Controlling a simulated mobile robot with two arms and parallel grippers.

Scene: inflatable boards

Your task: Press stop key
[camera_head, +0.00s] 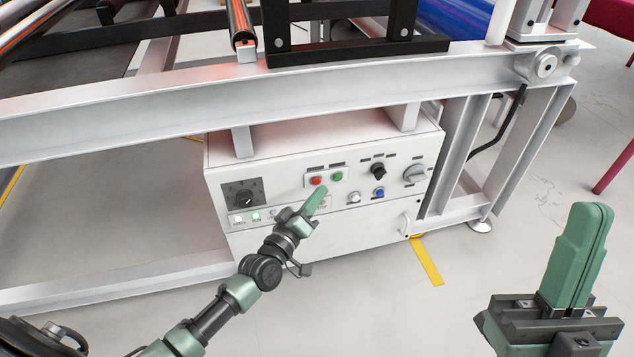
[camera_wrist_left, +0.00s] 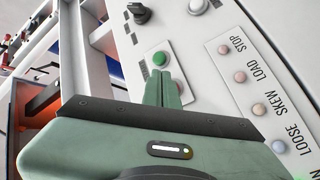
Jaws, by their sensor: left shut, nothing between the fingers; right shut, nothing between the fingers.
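A white control box (camera_head: 225,165) carries a red button (camera_head: 317,181) and a green button (camera_head: 338,176) side by side on a small plate. My left gripper (camera_head: 322,190) is shut and empty, its fingertips just below these two buttons. In the left wrist view the shut fingers (camera_wrist_left: 165,78) point at the panel just short of the green button (camera_wrist_left: 160,58). I cannot tell whether the fingertips touch the panel. My right gripper (camera_head: 590,215) is shut and empty, upright at the right, away from the box.
A black knob (camera_head: 378,171), a grey rotary switch (camera_head: 415,174) and a blue button (camera_head: 379,193) are to the right. A white frame beam (camera_head: 150,105) crosses above the box.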

